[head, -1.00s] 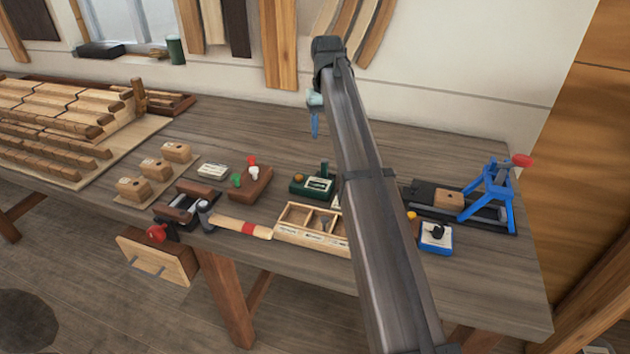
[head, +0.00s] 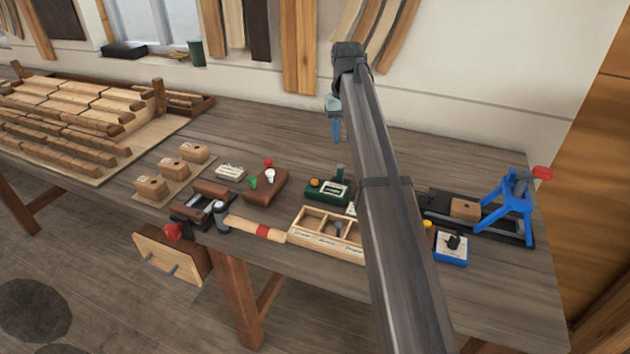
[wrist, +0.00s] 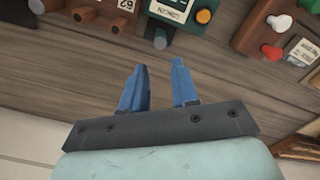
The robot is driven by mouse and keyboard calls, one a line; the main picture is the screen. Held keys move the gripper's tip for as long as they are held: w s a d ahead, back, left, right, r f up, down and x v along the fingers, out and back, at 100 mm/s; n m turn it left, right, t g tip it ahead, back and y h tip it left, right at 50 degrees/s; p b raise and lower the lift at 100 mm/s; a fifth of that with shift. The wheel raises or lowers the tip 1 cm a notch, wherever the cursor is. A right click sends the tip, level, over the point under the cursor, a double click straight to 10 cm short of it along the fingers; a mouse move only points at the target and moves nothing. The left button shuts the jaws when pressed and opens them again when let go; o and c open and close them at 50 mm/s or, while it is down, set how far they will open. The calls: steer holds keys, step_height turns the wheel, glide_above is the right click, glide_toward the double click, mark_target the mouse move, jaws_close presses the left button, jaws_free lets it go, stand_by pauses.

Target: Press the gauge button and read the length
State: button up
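The gauge (head: 328,190) is a dark green box with a pale display and an orange button (head: 315,183), standing on the bench behind the divided wooden tray. In the wrist view the gauge (wrist: 170,27) is cut off by the top edge, with its orange button (wrist: 203,16) showing. The display lettering is partly visible, but I cannot read a length. My gripper (head: 336,131) hangs above the bench, behind the gauge in the head view. In the wrist view its two blue fingers (wrist: 160,72) are apart with nothing between them, clear of the gauge.
A brown block with red, green and white knobs (head: 265,185) stands left of the gauge. A blue clamp stand (head: 507,205) and blue switch box (head: 451,247) are at right. The bench behind the gauge is clear.

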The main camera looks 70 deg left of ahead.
jaws_close()
stand_by(1.3)
